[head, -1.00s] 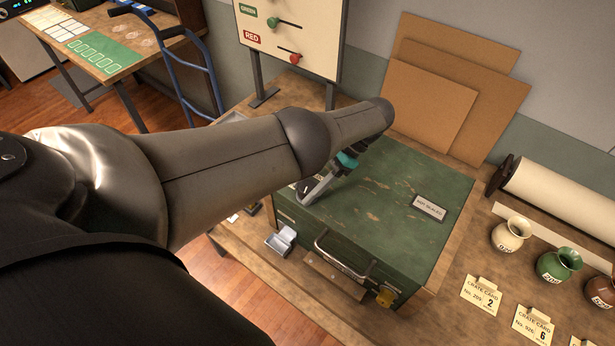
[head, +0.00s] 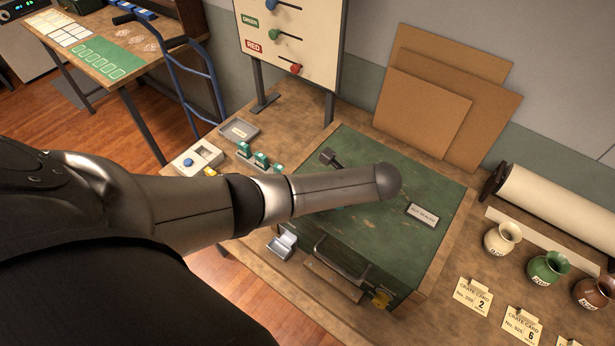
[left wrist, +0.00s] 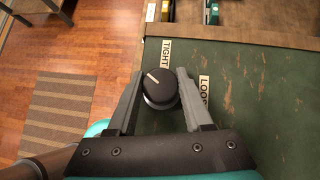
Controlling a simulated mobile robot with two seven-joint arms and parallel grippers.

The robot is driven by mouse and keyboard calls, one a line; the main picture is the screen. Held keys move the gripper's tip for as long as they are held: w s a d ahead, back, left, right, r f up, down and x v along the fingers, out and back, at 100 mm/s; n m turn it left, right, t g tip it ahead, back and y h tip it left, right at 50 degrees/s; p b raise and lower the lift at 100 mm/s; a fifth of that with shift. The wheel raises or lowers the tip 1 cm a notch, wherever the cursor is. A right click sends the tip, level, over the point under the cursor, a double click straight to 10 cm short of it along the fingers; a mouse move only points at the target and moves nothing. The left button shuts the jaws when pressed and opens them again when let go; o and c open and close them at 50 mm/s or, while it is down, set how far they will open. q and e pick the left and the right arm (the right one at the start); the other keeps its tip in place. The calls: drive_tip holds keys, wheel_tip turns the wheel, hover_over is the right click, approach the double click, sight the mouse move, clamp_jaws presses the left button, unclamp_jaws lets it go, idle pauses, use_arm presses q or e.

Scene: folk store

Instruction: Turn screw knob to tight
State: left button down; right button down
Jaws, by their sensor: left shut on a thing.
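A round black screw knob (left wrist: 160,91) with a white pointer line stands on the green case (left wrist: 259,84) in the left wrist view. Its pointer slants up and left. A TIGHT label (left wrist: 166,54) is just above the knob, and a LOOSE label (left wrist: 203,89) is to its right. My left gripper (left wrist: 160,79) is shut on the knob, with one grey finger on each side. In the head view, my left arm crosses over the green case (head: 388,185) and hides the knob and the fingers. My right gripper is not in view.
Small teal-green items (head: 261,160) and a shallow grey tray (head: 239,130) lie behind the arm. A small metal box (head: 283,245) sits beside the case. Several vases, including a green vase (head: 548,267), stand at the right. A lever board (head: 290,40) rises behind.

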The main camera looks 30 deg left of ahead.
use_arm(q)
drive_tip(key=m+t, duration=0.2)
drive_tip(key=m, duration=0.1)
drive_tip(key=m+t, duration=0.2)
drive_tip(key=shift+s+f+m+h, duration=0.1)
drive_tip(key=shift+s+m+h, duration=0.05)
drive_tip(key=shift+m+h, duration=0.2)
drive_tip(key=m+t+h, duration=0.2)
drive_tip(key=m+t, duration=0.1)
drive_tip(key=m, duration=0.2)
drive_tip(key=shift+t, duration=0.3)
drive_tip(key=shift+m+h, duration=0.25)
drive_tip(key=shift+m, duration=0.1)
drive_tip(key=shift+c, duration=1.5)
unclamp_jaws()
drive_tip(key=shift+r, duration=0.2)
drive_tip(key=v, duration=1.4)
drive_tip(key=shift+s+d+r, duration=0.2)
drive_tip(key=shift+s, duration=0.15)
